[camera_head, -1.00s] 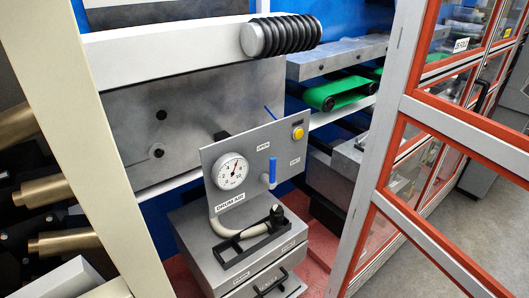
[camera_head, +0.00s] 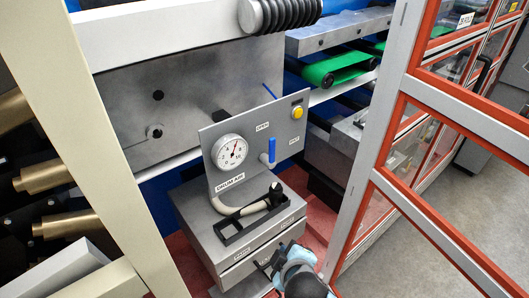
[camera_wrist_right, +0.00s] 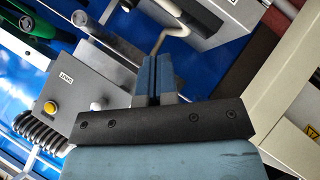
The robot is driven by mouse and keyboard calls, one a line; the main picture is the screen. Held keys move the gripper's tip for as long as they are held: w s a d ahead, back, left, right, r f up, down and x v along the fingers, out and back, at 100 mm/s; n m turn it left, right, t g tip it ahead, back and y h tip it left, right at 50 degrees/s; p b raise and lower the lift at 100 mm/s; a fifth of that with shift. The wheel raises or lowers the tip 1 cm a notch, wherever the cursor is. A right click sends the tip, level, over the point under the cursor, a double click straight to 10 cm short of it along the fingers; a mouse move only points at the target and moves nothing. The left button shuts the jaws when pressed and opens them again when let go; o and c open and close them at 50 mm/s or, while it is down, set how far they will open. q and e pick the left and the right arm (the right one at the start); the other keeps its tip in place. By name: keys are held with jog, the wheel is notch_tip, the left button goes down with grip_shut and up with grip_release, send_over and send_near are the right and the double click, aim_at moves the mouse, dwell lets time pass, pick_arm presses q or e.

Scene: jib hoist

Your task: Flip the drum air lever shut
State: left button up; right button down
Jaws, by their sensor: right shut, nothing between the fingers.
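The drum air lever (camera_head: 272,150) has a blue handle that stands upright on the grey panel (camera_head: 211,133), below the OPEN label. A second label right of the lever is too small to read for certain. My right gripper (camera_head: 268,266) is at the bottom of the head view, in front of the drawer box, below the lever and apart from it. In the wrist view its blue fingers (camera_wrist_right: 155,76) are together with nothing between them. The panel with its yellow button (camera_wrist_right: 50,107) shows left of the fingers; I cannot make out the lever there. My left gripper is not in view.
A round gauge (camera_head: 229,152) sits left of the lever and a yellow button (camera_head: 297,113) above right. A beige hose with a black end (camera_head: 274,193) lies on the drawer box (camera_head: 200,215). A red-framed glass door (camera_head: 390,150) stands on the right.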

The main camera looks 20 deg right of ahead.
aim_at(264, 157)
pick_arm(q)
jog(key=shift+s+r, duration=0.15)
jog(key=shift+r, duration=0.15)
pick_arm(e)
jog(key=w+a+r+n+t+h, duration=0.2)
jog(key=r+t+h, duration=0.1)
jog(key=r, duration=0.6)
jog(key=w+a+r+n+t+h, duration=0.2)
jog(key=w+a+r+h, duration=0.1)
jog(key=r, duration=0.6)
jog(key=shift+w+r+t, duration=0.15)
jog(key=shift+r+t, duration=0.1)
jog(key=shift+t, duration=0.15)
